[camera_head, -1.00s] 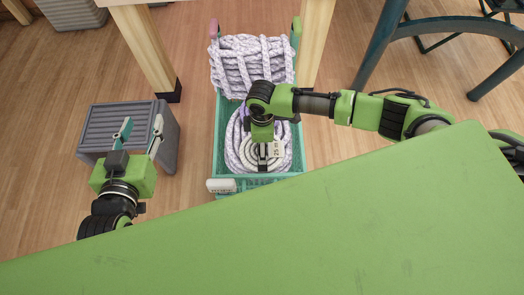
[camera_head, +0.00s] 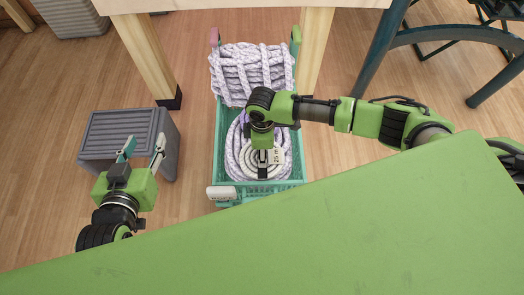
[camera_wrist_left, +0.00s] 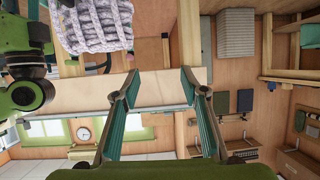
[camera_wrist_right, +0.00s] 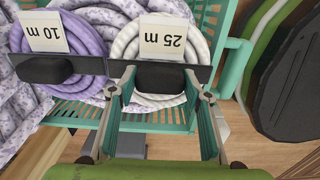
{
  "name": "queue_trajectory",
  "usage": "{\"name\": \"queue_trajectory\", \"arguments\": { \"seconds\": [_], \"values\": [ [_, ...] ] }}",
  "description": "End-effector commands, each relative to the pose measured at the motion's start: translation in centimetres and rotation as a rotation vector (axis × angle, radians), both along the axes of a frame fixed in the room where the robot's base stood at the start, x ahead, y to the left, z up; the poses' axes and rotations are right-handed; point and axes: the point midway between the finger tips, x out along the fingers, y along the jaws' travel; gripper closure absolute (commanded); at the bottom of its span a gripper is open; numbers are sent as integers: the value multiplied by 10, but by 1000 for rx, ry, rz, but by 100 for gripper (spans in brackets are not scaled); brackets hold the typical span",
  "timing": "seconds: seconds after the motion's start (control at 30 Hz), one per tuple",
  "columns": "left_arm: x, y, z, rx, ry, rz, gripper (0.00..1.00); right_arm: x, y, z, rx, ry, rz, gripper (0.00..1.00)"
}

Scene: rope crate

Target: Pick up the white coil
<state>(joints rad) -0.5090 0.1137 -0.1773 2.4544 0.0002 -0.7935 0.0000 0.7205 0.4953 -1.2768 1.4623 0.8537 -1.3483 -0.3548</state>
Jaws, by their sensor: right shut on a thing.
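The white coil (camera_head: 252,171), with a "25 m" label, lies in the teal crate (camera_head: 217,150) on the floor beyond the green table. It also shows in the right wrist view (camera_wrist_right: 125,42), with a black block at its middle. My right gripper (camera_wrist_right: 159,88) is shut on the white coil at that block, one finger on each side. In the head view my right gripper (camera_head: 263,158) reaches down over the coil and hides part of it. My left gripper (camera_head: 143,147) is open and empty, near the grey box.
A purple coil (camera_wrist_right: 87,38) labelled "10 m" lies beside the white one. A large speckled rope bundle (camera_head: 252,75) fills the crate's far end. A grey box (camera_head: 125,135) stands left of the crate. The green table (camera_head: 330,230) fills the foreground. Wooden legs stand beyond.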

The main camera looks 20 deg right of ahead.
Motion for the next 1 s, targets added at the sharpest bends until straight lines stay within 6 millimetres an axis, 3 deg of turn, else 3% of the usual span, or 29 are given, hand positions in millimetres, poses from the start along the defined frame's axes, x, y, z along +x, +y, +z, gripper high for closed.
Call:
{"name": "queue_trajectory", "arguments": {
  "seconds": [0.47,0.67,0.8,0.9,1.0],
  "values": [
    [-56,23,-58,81,356,26,60,-4,1,31,2,-1,0,85],
    [-96,37,-80,123,545,40,60,-15,3,46,3,-2,0,85],
    [-134,48,-92,155,704,52,60,-25,4,59,3,-2,1,85],
    [-165,57,-98,179,824,61,60,-33,5,68,3,-2,1,85],
    [-162,56,-80,178,815,61,60,-58,9,96,4,1,4,85]
  ]
}}
